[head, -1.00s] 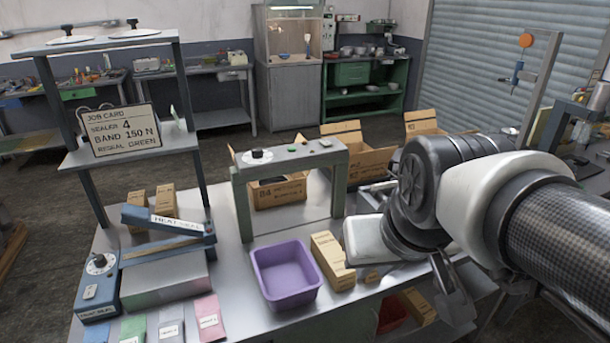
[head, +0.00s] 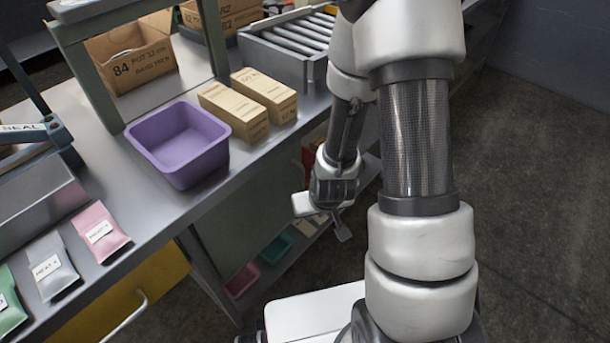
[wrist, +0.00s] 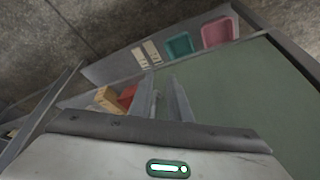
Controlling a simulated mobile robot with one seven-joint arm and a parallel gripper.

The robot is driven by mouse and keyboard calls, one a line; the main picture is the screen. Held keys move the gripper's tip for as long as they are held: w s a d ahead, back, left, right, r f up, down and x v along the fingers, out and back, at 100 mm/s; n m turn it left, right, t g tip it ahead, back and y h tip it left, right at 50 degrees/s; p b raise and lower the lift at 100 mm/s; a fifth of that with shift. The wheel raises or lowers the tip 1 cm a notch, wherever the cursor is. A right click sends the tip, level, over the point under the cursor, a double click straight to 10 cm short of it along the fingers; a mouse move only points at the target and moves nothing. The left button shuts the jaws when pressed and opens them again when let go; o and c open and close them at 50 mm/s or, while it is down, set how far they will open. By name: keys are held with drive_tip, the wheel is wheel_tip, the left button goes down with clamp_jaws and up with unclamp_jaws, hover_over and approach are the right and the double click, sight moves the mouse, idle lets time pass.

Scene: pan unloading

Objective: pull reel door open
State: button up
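The door is most likely the plain green panel (head: 245,205) under the bench top in the head view; it fills the right side of the wrist view (wrist: 235,85). No reel label or handle shows on it. My gripper (head: 328,218) is low beside the panel's right edge in the head view. In the wrist view my gripper's two fingers (wrist: 163,98) stand apart, at the panel's near left edge. I cannot tell whether the edge lies between them or whether they touch it.
Pink (wrist: 218,31) and teal (wrist: 180,46) bins sit on the low shelf past the panel. A red item (wrist: 127,93) and cartons (wrist: 108,98) are left of my fingers. A yellow drawer (head: 130,300) with a handle is at left. A purple tub (head: 178,145) stands on the bench.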

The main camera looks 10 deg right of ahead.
sight(303, 180)
drive_tip(key=w, duration=1.1)
drive_tip(key=shift+w+a+b, duration=0.15)
drive_tip(key=shift+a+b, duration=0.05)
drive_tip(key=shift+b, duration=0.2)
drive_tip(key=shift+w+b+x, duration=0.2)
drive_tip(key=shift+b+x, duration=0.1)
drive_tip(key=shift+x, duration=0.7)
drive_tip(key=shift+w+f, duration=0.3)
drive_tip(key=shift+f, duration=0.05)
clamp_jaws()
